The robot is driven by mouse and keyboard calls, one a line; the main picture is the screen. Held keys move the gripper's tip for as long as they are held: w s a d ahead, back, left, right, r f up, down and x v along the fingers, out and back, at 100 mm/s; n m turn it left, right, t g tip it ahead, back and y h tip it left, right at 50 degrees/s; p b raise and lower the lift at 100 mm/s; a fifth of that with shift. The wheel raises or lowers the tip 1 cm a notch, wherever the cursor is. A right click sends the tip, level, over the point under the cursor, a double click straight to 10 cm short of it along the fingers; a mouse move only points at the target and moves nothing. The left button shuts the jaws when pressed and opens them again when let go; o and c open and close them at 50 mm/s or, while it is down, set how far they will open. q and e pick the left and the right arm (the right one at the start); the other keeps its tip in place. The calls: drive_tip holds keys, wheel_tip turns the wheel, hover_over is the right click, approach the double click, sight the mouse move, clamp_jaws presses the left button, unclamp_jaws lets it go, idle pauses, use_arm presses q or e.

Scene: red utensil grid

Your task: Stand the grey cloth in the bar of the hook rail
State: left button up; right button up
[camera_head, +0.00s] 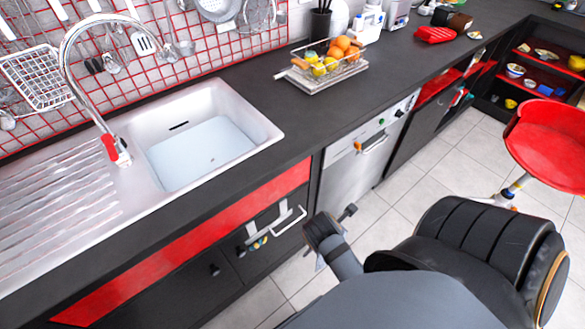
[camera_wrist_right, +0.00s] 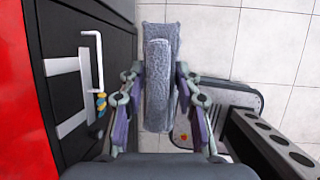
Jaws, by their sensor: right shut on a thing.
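The grey cloth (camera_wrist_right: 158,85) is a fuzzy, folded upright piece in the middle of the right wrist view. My right gripper (camera_wrist_right: 160,92) is shut on it, with one finger on each side. The hook rail (camera_wrist_right: 70,65) is white, fixed to the dark cabinet front left of the cloth, its thin bar standing out from it. The cloth is apart from the rail. In the head view the hook rail (camera_head: 268,222) shows below the counter, left of my right gripper (camera_head: 323,232). The cloth cannot be made out there. My left gripper is not in view.
The dark counter (camera_head: 262,100) with a sink (camera_head: 215,150) runs above the cabinets. A dishwasher (camera_head: 360,150) is right of the rail. Small coloured pieces (camera_wrist_right: 101,103) hang near the rail's lower end. A red stool (camera_head: 550,140) stands on the open tiled floor (camera_head: 420,160).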

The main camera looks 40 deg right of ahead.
drive_tip(key=shift+s+f, duration=0.1)
drive_tip(key=shift+s, duration=0.15)
drive_tip(key=shift+w, duration=0.1)
drive_tip(key=w+a, duration=0.1)
drive_tip(key=w, duration=1.6)
drive_tip(key=b, duration=0.2)
hover_over(292, 224)
wheel_tip(292, 224, down, 13)
drive_tip(key=shift+w+f, duration=0.1)
drive_tip(key=shift+f, duration=2)
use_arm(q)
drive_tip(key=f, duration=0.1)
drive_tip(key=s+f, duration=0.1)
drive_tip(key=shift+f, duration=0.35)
use_arm(e)
drive_tip(key=shift+f, duration=0.1)
drive_tip(key=shift+c, duration=0.4)
use_arm(q)
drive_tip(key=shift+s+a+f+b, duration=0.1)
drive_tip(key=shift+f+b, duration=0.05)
drive_tip(key=shift+b, duration=0.2)
use_arm(e)
drive_tip(key=shift+s+f, duration=0.2)
drive_tip(key=shift+f, duration=0.1)
